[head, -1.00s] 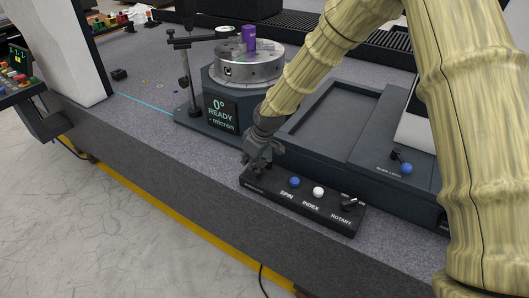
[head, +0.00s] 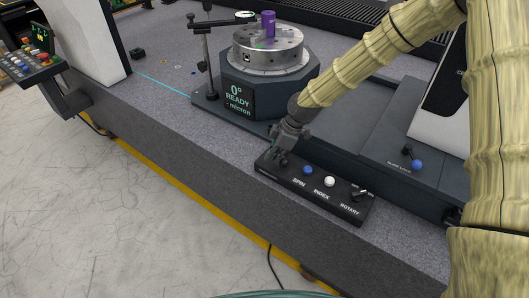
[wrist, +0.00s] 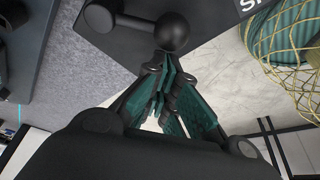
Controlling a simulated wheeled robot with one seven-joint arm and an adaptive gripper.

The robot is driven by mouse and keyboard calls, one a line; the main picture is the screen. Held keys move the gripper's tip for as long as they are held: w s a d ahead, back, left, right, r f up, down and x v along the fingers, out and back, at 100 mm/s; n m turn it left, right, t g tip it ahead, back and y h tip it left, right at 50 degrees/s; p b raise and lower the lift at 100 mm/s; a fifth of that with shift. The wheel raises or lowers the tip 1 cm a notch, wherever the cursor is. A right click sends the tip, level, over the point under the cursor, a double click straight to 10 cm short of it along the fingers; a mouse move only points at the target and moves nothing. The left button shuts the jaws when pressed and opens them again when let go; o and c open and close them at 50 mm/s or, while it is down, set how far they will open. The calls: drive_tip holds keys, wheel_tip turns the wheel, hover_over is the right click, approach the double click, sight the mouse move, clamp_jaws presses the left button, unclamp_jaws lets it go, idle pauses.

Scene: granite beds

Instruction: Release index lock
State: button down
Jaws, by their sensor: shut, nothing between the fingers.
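A black control box (head: 330,204) with the labels SPIN, INDEX and ROTARY lies along the front of the granite bed. A black lever with a round knob (wrist: 172,32) shows at the top of the wrist view, beside the box's "S" lettering. I take it for the index lock, but its label is not readable. My gripper (head: 281,160) is over the left end of the box in the head view and hides much of that end. Its teal-padded fingers (wrist: 170,95) are shut and empty, close to the knob. I cannot tell whether they touch it.
The box carries a blue button (head: 308,170), a white button (head: 329,182) and a black rotary switch (head: 360,195). Behind stands the rotary table (head: 268,52) with a purple piece (head: 268,23). A blue-knobbed lever (head: 416,164) is at right.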

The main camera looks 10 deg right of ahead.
drive_tip(key=shift+s+d, duration=0.15)
drive_tip(key=shift+d, duration=0.05)
drive_tip(key=shift+a, duration=0.2)
idle(0.4)
drive_tip(key=a, duration=0.2)
drive_tip(key=a+r+p, duration=0.1)
drive_tip(key=shift+w+a, duration=0.3)
drive_tip(key=shift+a, duration=0.05)
drive_tip(key=b+v, duration=0.1)
drive_tip(key=v, duration=0.8)
drive_tip(key=shift+d+r+b, duration=0.35)
drive_tip(key=shift+b, duration=0.05)
drive_tip(key=s+a+f+m+g, duration=0.1)
drive_tip(key=s+f+m, duration=0.7)
drive_tip(key=s+f, duration=1.3)
drive_tip(key=s+d+f+m+h, duration=0.2)
drive_tip(key=s+d+f+m, duration=0.1)
drive_tip(key=s, duration=0.6)
drive_tip(key=s+d+f+m+h, duration=0.1)
drive_tip(key=s+d+f+m, duration=0.3)
drive_tip(key=s, duration=0.6)
wheel_tip(320, 180, down, 4)
drive_tip(key=shift+d+r+m+h, duration=0.15)
drive_tip(key=shift+d+m+h, duration=0.2)
drive_tip(key=shift+d, duration=0.6)
